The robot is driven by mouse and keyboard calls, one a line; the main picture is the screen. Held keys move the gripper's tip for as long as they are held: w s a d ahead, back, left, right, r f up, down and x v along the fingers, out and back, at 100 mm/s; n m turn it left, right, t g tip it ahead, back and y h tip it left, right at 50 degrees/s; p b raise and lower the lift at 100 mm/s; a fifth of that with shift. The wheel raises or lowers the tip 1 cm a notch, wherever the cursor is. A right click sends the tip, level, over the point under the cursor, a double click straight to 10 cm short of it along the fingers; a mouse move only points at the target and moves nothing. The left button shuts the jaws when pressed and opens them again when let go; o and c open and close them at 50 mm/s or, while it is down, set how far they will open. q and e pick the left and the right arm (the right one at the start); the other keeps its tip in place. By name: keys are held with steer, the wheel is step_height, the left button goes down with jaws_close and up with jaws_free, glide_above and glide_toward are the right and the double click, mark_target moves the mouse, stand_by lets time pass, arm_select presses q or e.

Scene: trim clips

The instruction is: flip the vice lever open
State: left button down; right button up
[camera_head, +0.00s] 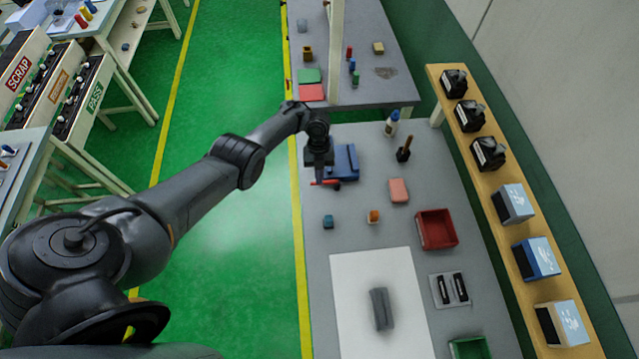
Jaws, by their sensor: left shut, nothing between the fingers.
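The blue vice (345,162) stands on the grey workbench near its left edge, partly hidden by my left gripper. A red lever (328,183) shows at the vice's lower left, just below the gripper. My left gripper (319,176) is shut with nothing in it, pointing down at the left side of the vice, close to the lever. I cannot tell whether it touches the lever. My right gripper is not in view.
A red tray (436,229), a pink block (399,190) and a white mat (345,300) with a dark grey part (381,308) share the bench. A wooden shelf (505,230) with several boxes runs along the right.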

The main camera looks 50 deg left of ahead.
arm_select(q)
steer(key=shift+v, duration=1.5)
